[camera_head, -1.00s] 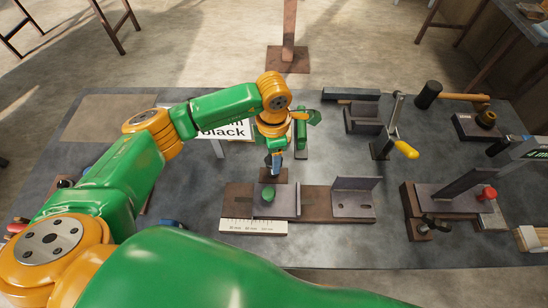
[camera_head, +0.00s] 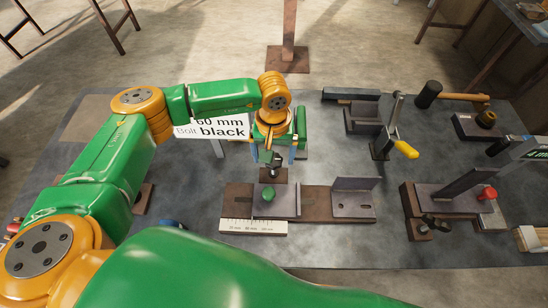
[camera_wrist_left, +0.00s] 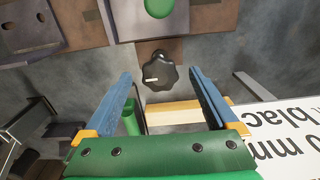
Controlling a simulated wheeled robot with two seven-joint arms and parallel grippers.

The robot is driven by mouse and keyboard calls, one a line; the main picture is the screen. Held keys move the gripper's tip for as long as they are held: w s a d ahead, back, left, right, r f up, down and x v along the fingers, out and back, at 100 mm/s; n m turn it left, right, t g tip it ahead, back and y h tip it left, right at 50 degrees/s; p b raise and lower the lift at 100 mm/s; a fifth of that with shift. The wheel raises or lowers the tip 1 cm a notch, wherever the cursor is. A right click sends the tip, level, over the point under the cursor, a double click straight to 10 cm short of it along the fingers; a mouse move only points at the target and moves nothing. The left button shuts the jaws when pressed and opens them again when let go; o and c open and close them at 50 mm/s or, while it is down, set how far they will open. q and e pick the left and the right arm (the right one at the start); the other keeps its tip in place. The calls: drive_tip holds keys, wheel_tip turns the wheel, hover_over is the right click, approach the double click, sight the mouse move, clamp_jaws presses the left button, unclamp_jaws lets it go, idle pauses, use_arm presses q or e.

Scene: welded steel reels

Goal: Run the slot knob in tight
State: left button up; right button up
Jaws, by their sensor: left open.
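A black lobed knob (camera_head: 275,174) with a white mark stands at the back edge of the brown base plate (camera_head: 318,206). It shows clearly in the left wrist view (camera_wrist_left: 160,71). A green round knob (camera_head: 268,194) sits on the left grey bracket (camera_head: 289,201), and it is partly in the left wrist view (camera_wrist_left: 158,6). The frames do not label either one as the slot knob. My left gripper (camera_head: 279,158) is open and empty behind the black knob. In the left wrist view its two blue fingers (camera_wrist_left: 161,76) are spread left and right, with the black knob between and beyond their tips.
A yellow-handled clamp (camera_head: 393,135), a hammer (camera_head: 452,96) and a red-knobbed fixture (camera_head: 487,194) stand to the right.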

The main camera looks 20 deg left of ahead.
use_arm(q)
wheel_tip(320, 180, up, 7)
drive_tip(key=p, duration=0.4)
drive_tip(key=shift+r, duration=0.1)
idle(0.4)
